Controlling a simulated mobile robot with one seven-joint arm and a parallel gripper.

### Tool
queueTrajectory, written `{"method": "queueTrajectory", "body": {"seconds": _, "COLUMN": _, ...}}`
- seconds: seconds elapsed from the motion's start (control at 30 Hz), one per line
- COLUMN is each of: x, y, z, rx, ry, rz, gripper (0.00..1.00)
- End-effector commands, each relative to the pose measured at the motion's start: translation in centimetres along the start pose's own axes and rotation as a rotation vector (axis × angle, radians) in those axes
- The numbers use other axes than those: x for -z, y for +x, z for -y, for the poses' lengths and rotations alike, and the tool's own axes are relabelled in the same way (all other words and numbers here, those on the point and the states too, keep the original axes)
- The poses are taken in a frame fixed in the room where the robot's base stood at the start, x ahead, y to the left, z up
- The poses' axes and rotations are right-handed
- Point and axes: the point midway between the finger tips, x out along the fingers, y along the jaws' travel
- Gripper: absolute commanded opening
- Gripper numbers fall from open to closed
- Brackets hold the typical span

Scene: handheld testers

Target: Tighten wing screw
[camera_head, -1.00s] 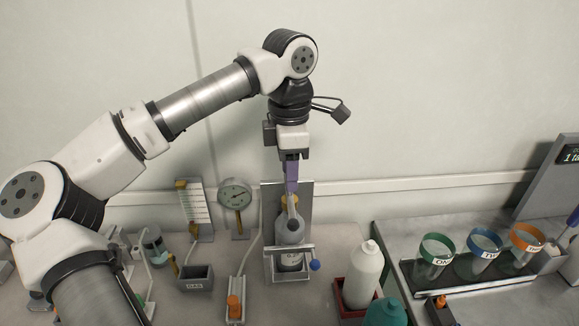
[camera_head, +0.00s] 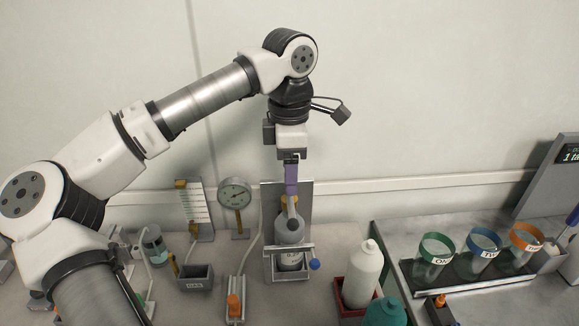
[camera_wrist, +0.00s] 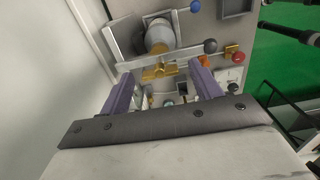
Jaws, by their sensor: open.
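The wing screw (camera_wrist: 158,70) is a small brass piece with two wings. In the wrist view it lies between my two purple fingers, with a gap on each side. My gripper (camera_wrist: 160,76) is open and holds nothing. In the head view my gripper (camera_head: 291,204) points straight down over a grey bottle (camera_head: 290,231) in a metal stand (camera_head: 303,197). The wing screw is not clear in that view, where the fingers overlap. The bottle's rounded grey body also shows behind the screw in the wrist view (camera_wrist: 160,36).
A blue-knobbed lever (camera_head: 314,265) sits at the stand's front right. A white bottle (camera_head: 363,276) in a red tray is close on the right. A gauge (camera_head: 235,194) stands to the left. Colour-rimmed cups (camera_head: 435,250) are farther right. The wall is close behind.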

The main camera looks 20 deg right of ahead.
Motion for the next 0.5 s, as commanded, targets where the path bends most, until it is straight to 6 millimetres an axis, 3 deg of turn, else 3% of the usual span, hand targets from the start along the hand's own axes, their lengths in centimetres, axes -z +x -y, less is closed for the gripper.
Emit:
{"method": "queueTrajectory", "body": {"seconds": 0.27, "x": 0.0, "y": -0.8, "z": -0.1, "rx": 0.000, "ry": -0.002, "rz": -0.001, "gripper": 0.64}}
{"method": "queueTrajectory", "body": {"seconds": 0.5, "x": 0.0, "y": -5.5, "z": -0.1, "rx": -0.003, "ry": -0.003, "rz": 0.001, "gripper": 0.64}}
